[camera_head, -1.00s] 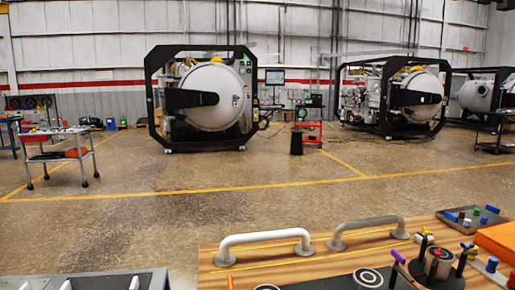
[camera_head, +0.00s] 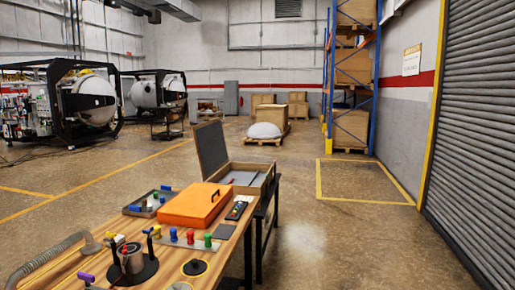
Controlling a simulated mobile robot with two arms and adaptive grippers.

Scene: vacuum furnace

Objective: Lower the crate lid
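A wooden crate (camera_head: 262,178) stands at the far end of the workbench, beyond an orange case. Its lid (camera_head: 211,147) is raised and leans back a little, standing up along the crate's left side. Part of the crate's inside shows, and the orange case hides some of its near side. Neither of my grippers is in view.
The wooden workbench (camera_head: 85,272) holds the orange case (camera_head: 193,205), a tray of coloured pegs (camera_head: 150,203), a black remote-like device (camera_head: 236,210) and a black stand (camera_head: 130,274). Floor to the right of the bench is clear up to the roller shutter (camera_head: 480,140).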

